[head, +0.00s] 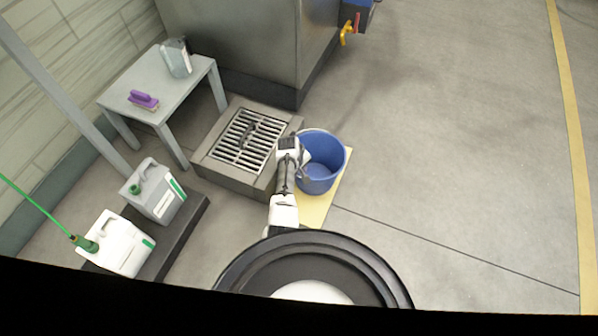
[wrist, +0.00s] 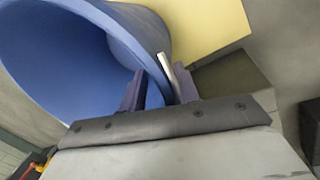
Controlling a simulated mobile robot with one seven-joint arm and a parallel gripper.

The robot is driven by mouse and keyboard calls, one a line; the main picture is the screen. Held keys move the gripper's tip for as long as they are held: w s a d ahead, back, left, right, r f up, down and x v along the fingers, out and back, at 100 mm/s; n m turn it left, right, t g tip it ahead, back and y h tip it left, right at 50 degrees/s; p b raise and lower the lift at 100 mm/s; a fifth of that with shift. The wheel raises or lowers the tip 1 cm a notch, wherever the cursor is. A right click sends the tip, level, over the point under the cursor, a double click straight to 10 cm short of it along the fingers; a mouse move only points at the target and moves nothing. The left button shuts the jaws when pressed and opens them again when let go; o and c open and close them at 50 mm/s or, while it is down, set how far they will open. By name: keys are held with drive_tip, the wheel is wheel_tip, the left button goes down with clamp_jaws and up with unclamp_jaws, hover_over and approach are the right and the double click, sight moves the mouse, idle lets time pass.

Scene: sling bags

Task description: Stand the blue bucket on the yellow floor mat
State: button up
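The blue bucket (head: 323,172) appears upright over the far part of the yellow floor mat (head: 316,210) in the head view. Its base is hidden, so contact with the mat is unclear. My gripper (head: 303,160) is at the bucket's left rim. In the wrist view, the fingers of my gripper (wrist: 160,88) straddle the wall of the bucket (wrist: 85,55), one inside and one outside, with a visible gap between them. A grey metal piece, perhaps the handle's end, shows between the fingers. The mat (wrist: 212,25) lies beyond the bucket in the wrist view.
A drain grate (head: 246,140) in a raised kerb is just left of the bucket. A grey table (head: 185,90) with a purple brush (head: 143,99) and a jug (head: 176,57) stands farther left. Canisters (head: 122,243) stand on a dark platform. The floor to the right is clear.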

drive_tip(key=p+v, duration=1.1)
drive_tip(key=shift+r+p, duration=0.3)
drive_tip(key=shift+p, duration=0.1)
